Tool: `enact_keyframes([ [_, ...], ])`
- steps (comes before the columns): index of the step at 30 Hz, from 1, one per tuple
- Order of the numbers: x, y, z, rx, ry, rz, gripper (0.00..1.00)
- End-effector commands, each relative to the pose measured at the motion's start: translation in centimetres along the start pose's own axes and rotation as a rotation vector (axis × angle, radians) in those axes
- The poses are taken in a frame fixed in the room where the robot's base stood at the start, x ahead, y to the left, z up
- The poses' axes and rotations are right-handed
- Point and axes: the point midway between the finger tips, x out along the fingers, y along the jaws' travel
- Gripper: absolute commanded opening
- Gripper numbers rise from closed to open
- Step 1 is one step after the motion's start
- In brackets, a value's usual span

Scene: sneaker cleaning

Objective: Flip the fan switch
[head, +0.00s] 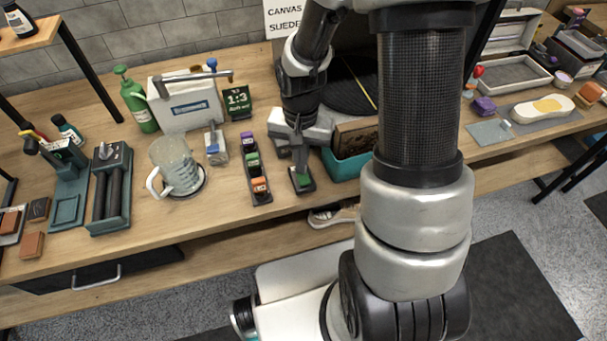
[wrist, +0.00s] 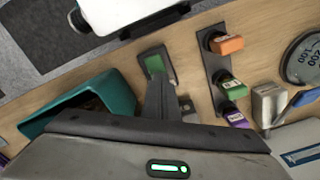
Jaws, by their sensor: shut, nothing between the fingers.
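The switch (head: 304,183) is a small dark plate with a green rocker, lying near the front edge of the workbench. It also shows in the wrist view (wrist: 155,62), just beyond my fingertips. My gripper (head: 301,165) points down at the switch, with its fingers together and nothing between them. In the wrist view the closed fingers (wrist: 158,88) end at the near edge of the switch and hide part of it. I cannot tell whether they touch it.
A dark rack (head: 258,190) with purple, green and orange blocks stands close left of the switch. A teal bin (head: 345,171) is close on the right. A ribbed clear jug (head: 176,165) and a white box (head: 188,108) stand further left. The bench's front edge is near.

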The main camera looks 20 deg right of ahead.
Motion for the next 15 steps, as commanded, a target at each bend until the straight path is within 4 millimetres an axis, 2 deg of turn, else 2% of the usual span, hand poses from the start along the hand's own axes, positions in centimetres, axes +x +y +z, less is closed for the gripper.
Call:
enact_keyframes([
  [8,0.2,0.0,0.1,0.000,-0.001,0.001,0.00],
  [15,-1.3,0.0,0.0,0.000,0.000,0.000,0.00],
])
